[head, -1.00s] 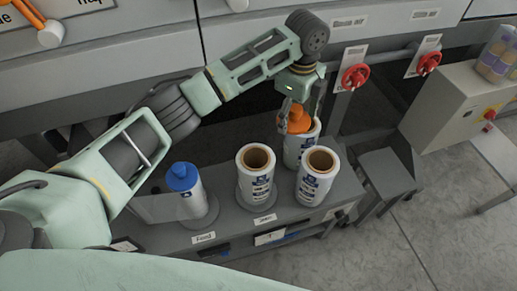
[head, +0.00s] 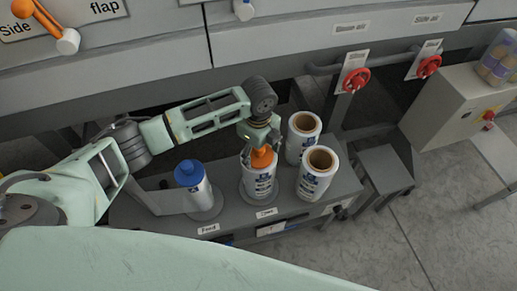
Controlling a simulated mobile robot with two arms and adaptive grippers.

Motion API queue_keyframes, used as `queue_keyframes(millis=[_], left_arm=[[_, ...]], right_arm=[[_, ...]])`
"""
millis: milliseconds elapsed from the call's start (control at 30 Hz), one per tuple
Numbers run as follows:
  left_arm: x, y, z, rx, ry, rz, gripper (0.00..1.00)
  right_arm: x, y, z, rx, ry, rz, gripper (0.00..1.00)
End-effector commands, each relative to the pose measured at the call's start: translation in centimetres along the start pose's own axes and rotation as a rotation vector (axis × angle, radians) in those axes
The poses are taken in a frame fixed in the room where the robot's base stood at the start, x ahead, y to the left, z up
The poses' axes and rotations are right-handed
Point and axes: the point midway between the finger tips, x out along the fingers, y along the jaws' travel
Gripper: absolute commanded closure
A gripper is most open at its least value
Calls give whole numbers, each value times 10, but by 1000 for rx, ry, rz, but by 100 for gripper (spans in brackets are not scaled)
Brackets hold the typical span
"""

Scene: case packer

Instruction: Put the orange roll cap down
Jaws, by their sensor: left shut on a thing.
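The orange roll cap (head: 263,160) is in my left gripper (head: 261,148), whose fingers are shut on it. The cap is at the top of the middle white roll (head: 260,187) and covers its core opening. I cannot tell whether the cap is seated in the roll or just above it. The back white roll (head: 303,147) and the right white roll (head: 313,184) show open brown cores. My right gripper is not in view.
A roll with a blue cap (head: 189,174) stands at left on the grey bench (head: 232,215). Labels mark the bench's front edge. Red valve wheels (head: 355,80) are on the machine behind. A grey control box (head: 449,103) stands at right.

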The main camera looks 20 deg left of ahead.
Motion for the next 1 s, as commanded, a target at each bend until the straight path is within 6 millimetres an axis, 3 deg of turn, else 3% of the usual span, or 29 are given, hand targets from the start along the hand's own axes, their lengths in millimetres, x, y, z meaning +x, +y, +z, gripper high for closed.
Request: queue_keyframes(millis=[367,400,567,1000], left_arm=[[5,-1,0,0,0,-1,60],[5,-1,0,0,0,-1,28],[4,-1,0,0,0,-1,14],[-1,-1,0,0,0,-3,12]], right_arm=[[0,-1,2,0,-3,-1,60],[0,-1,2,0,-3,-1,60],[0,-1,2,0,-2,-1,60],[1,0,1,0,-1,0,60]])
